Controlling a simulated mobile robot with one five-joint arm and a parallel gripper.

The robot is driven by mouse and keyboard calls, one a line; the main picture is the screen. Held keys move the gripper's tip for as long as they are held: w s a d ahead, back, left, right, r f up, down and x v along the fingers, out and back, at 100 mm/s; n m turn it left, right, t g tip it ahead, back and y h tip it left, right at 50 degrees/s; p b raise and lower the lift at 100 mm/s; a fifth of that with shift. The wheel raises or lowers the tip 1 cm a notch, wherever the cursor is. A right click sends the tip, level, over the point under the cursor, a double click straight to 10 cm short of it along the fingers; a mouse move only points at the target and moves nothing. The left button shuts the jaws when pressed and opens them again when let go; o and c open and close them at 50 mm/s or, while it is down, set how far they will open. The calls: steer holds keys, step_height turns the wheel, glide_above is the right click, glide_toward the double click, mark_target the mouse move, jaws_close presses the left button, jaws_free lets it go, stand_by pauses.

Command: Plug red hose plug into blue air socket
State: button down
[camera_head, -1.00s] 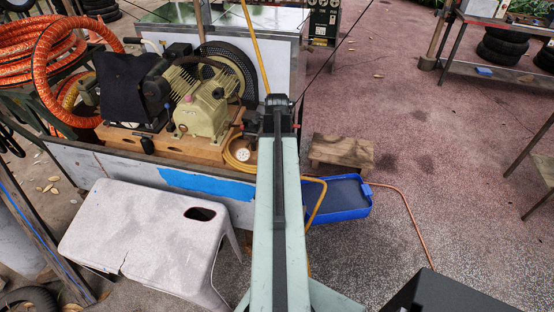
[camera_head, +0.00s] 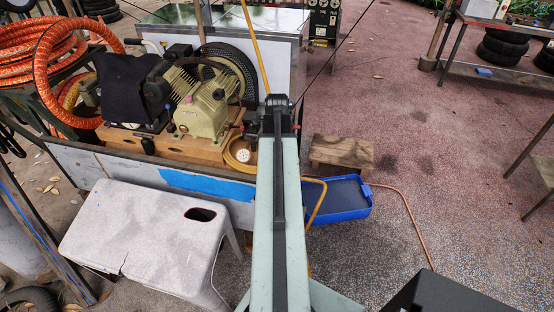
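My pale green arm reaches forward up the middle of the picture. My gripper (camera_head: 278,100) is the dark end of it, seen from behind at the right edge of the compressor cart (camera_head: 215,187). Its fingers are hidden, so I cannot tell whether it is open or holds anything. A yellow hose (camera_head: 255,45) comes down from the top to near the gripper. More yellow hose lies coiled on the cart just left of the arm. I cannot make out the red hose plug or the blue air socket.
The cart carries a beige compressor (camera_head: 203,105). A white stool (camera_head: 150,235) stands in front of it. Right of my arm are a blue tray (camera_head: 345,213), a wooden step (camera_head: 342,151) and a thin orange hose (camera_head: 412,215) on the floor. The floor farther right is open.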

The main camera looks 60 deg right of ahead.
stand_by(0.4)
steer(key=c, duration=1.2)
jaws_free()
step_height(320, 180, up, 8)
steer(key=p, duration=0.8)
steer(key=shift+f, duration=0.1)
